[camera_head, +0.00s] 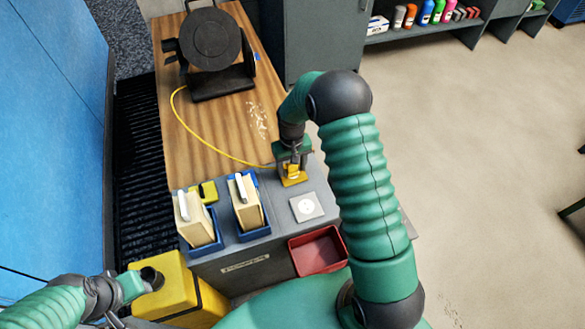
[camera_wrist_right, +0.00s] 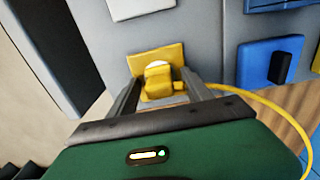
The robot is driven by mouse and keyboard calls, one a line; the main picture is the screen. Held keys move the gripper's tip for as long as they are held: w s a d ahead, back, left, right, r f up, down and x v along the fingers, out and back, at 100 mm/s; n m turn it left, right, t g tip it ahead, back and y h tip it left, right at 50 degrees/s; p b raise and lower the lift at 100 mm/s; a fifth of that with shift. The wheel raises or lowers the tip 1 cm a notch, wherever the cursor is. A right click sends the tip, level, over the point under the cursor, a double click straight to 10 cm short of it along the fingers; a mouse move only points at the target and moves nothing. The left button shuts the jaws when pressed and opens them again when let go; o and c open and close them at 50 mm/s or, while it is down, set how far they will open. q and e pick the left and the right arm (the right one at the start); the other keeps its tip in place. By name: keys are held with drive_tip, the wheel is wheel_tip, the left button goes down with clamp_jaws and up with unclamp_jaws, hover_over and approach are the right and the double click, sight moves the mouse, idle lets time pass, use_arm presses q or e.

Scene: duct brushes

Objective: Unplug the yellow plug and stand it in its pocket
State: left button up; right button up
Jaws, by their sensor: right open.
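The yellow plug (camera_head: 291,170) stands at a yellow square plate (camera_head: 294,181) on the grey worktop. Its yellow cable (camera_head: 213,147) runs back to the black round device. In the right wrist view, the plug (camera_wrist_right: 158,80) sits in front of the yellow plate (camera_wrist_right: 143,60), with a bit of white behind its top. My right gripper (camera_head: 293,168) is open and points down at the plug, a finger on either side. Whether the fingers touch it is unclear. My left arm's end (camera_head: 140,283) is low at the left; its fingers are not clear.
Two blue holders (camera_head: 255,233) with cream blocks stand left of the plug, near a small yellow block (camera_head: 204,192). A white plate with a disc (camera_head: 307,206) and a red bin (camera_head: 319,251) lie nearer. The black round device (camera_head: 210,42) stands behind on wood.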

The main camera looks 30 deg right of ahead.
drive_tip(key=shift+p, duration=0.3)
clamp_jaws()
idle(0.4)
drive_tip(key=shift+r, duration=0.1)
drive_tip(key=shift+r+p, duration=2.55)
drive_tip(key=shift+r, duration=0.35)
wheel_tip(320, 180, up, 3)
drive_tip(key=p, duration=0.3)
drive_tip(key=shift+r, duration=0.1)
